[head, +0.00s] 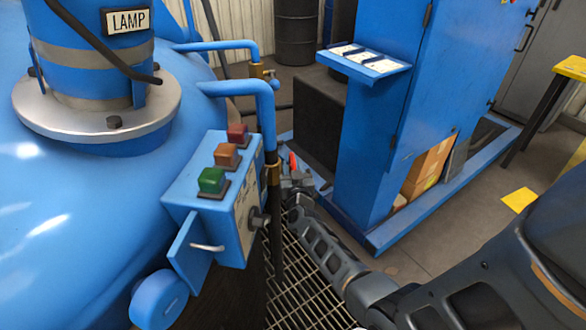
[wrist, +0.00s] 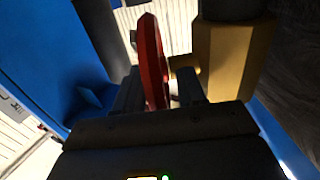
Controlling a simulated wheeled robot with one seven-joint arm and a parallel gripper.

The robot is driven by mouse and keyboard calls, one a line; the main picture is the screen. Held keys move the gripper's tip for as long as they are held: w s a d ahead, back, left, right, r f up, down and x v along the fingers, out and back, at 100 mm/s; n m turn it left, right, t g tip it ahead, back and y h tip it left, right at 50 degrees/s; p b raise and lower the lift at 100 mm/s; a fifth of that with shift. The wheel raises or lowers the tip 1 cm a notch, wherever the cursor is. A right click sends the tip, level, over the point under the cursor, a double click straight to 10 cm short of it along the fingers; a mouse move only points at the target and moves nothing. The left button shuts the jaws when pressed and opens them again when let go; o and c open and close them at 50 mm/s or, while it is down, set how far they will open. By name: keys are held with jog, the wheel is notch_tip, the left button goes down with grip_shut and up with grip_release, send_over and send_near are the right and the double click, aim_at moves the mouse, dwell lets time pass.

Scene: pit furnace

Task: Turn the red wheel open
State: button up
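The red wheel (wrist: 152,60) is seen nearly edge-on in the wrist view, beside a brass-yellow valve body (wrist: 225,55) to its right. A short brass stem joins the two. My gripper (wrist: 160,88) is open, with one finger on each side of the wheel's lower part. The left finger looks close to the wheel; whether it touches is unclear. A narrow gap shows between the wheel and the right finger. In the head view, only a small part of the red wheel (head: 293,161) shows above my gripper (head: 294,181), beside the dark pipe.
A blue control box (head: 222,195) with red, orange and green buttons stands left of my gripper. A large blue vessel (head: 60,220) fills the left. A blue cabinet (head: 400,110) stands to the right. Metal grating (head: 300,285) lies below my arm.

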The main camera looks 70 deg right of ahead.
grip_shut()
jog(key=shift+f+t+b, duration=0.3)
jog(key=shift+b, duration=0.65)
jog(key=h+b, duration=0.1)
jog(key=b, duration=0.5)
jog(key=shift+a+f+t+h, duration=0.1)
jog(key=shift+f+t+h, duration=0.2)
jog(key=shift+f+h, duration=0.1)
jog(key=t+h+b, duration=0.1)
jog(key=h+b, duration=0.1)
jog(key=b, duration=0.6)
jog(key=shift+s, duration=0.1)
jog(key=h+b, duration=0.1)
jog(key=b, duration=0.2)
jog(key=shift+a+r+t, duration=0.1)
jog(key=shift+t, duration=0.3)
jog(key=shift+r+t+b, duration=0.2)
jog(key=shift+t+b, duration=0.1)
jog(key=shift+b, duration=0.4)
jog(key=shift+o, duration=0.5)
grip_release()
